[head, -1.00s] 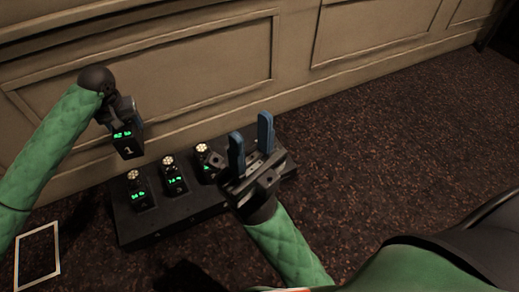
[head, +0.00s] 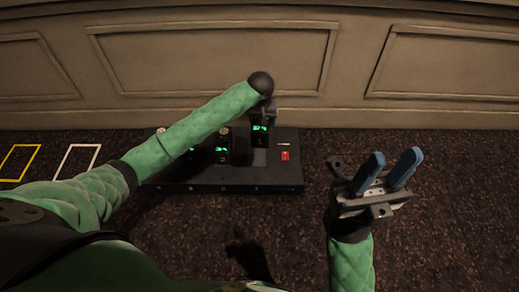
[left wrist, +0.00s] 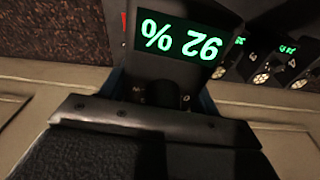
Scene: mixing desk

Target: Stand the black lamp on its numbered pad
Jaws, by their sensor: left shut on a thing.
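In the left wrist view the lamp's display (left wrist: 180,35) reads 92 %, upside down. I cannot tell whether the lamp touches the box, and its numbered pad is hidden or too small to make out. My right gripper (head: 388,170), with two blue fingers apart, is open and empty to the right of the box.
A white frame (head: 78,160) and a yellow frame (head: 20,162) lie on the carpet at left. A panelled wall (head: 210,60) stands behind.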

